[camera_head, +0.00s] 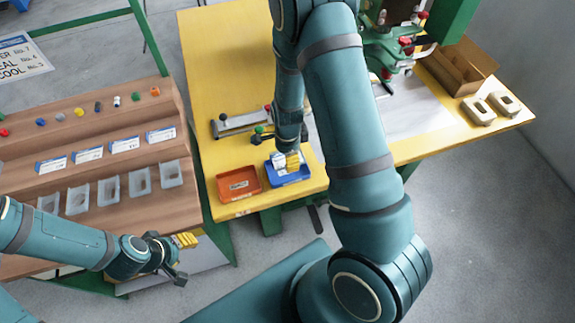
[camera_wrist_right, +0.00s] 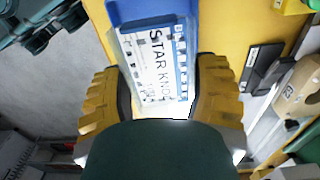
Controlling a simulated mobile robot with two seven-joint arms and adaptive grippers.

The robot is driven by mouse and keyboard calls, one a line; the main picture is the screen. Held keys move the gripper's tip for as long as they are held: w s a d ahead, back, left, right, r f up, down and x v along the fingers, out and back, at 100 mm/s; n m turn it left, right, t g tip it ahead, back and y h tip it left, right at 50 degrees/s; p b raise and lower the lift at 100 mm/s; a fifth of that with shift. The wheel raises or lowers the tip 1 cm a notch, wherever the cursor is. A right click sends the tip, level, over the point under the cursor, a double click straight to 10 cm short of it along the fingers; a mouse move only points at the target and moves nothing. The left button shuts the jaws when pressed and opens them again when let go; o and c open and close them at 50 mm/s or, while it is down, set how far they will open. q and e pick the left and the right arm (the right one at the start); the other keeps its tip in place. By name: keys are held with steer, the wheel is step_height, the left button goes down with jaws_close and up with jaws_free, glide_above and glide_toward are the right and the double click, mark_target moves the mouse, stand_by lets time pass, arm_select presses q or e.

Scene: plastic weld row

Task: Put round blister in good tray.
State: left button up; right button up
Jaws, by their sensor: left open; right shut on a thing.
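A clear blister pack with a white and blue card reading "STAR KNO" (camera_wrist_right: 158,62) is between the yellow fingers of my right gripper (camera_wrist_right: 162,85). In the head view my right gripper (camera_head: 291,160) points down over the blue tray (camera_head: 302,178). The blue tray also shows at the top of the right wrist view (camera_wrist_right: 135,10), just beyond the pack. I cannot tell whether the pack touches the tray. My left gripper (camera_head: 182,256) is open at the lower left, apart from these things. No tray is readably marked as good.
An orange tray (camera_head: 250,190) sits left of the blue tray on the yellow table (camera_head: 225,60). A brown stepped rack (camera_head: 100,125) at left holds coloured knobs, cards and clear blisters. A green press (camera_head: 395,40) and cardboard box (camera_head: 468,55) stand at the back right.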

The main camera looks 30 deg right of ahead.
steer(key=shift+f+b, duration=0.3)
steer(key=shift+f, duration=1.7)
steer(key=shift+f, duration=0.15)
steer(key=o, duration=0.9)
